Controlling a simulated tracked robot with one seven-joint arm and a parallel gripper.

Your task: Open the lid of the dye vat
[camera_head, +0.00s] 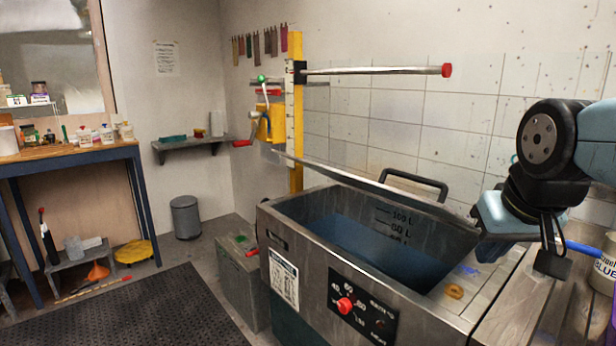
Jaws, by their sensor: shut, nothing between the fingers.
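The dye vat (300,243) is a grey steel tub with a control panel on its front. Its lid (375,188) is raised and tilted, seen almost edge-on as a thin grey sheet. A black bar handle (436,183) shows behind the lid's upper edge. The vat's mouth is exposed, with blue dye (365,245) and volume marks inside. My gripper (552,264) hangs at the right, shut and empty, over the wooden boards beside the vat. My wrist is close to the lid's right end; I cannot tell whether they touch.
A yellow post (296,140) with a horizontal steel rod (375,70) stands behind the vat. A grey box (240,285) stands left of the vat. The floor with the dark mat (140,318) is clear.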

